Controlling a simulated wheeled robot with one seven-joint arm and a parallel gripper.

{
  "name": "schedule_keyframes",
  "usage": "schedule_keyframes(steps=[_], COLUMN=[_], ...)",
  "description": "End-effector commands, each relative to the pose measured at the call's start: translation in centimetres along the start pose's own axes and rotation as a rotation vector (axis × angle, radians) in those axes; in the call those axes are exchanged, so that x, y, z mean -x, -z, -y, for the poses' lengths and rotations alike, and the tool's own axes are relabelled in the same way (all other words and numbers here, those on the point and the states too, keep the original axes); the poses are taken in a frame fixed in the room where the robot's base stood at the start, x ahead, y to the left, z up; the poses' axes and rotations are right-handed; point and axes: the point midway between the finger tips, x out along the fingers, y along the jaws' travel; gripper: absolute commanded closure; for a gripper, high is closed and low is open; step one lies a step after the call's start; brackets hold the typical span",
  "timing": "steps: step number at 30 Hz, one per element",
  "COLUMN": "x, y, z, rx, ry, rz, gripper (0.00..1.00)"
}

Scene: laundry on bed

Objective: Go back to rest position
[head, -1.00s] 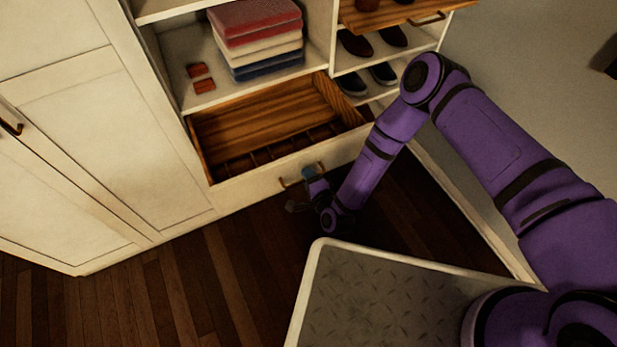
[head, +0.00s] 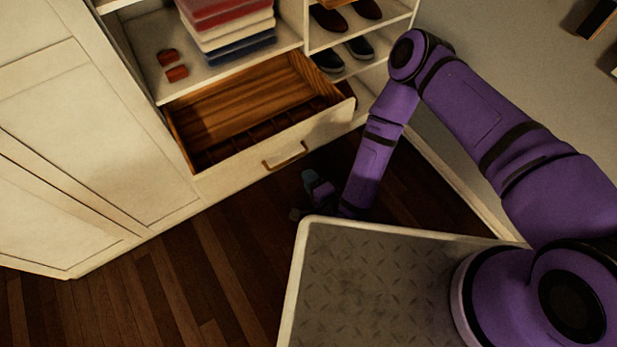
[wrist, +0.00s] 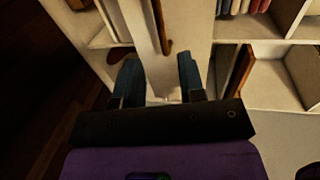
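My gripper (head: 303,196) hangs low over the dark floor, just in front of the wardrobe drawer, partly hidden by my own arm and base in the head view. In the wrist view my gripper (wrist: 158,80) has its two blue-grey fingers spread apart with nothing between them. The drawer (head: 262,140) is pulled out and looks empty, with a slatted wooden bottom. Its bronze handle (head: 285,156) is clear of my gripper, with a gap between them. The handle also shows beyond the fingers in the wrist view (wrist: 160,28).
Shoes (head: 345,52) stand on shelves to the right. Closed wardrobe doors (head: 90,130) are at left. Dark wooden floor (head: 215,270) is clear in front.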

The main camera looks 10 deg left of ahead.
Motion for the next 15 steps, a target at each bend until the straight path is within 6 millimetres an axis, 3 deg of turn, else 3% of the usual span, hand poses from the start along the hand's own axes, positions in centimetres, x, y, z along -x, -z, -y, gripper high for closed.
schedule_keyframes(steps=[11, 15], x=[-0.1, -0.9], y=[0.0, 0.7], z=[0.0, 1.0], rx=[0.0, 0.027], ry=[0.0, -0.003], rz=[0.0, 0.011], gripper=[0.63, 0.63])
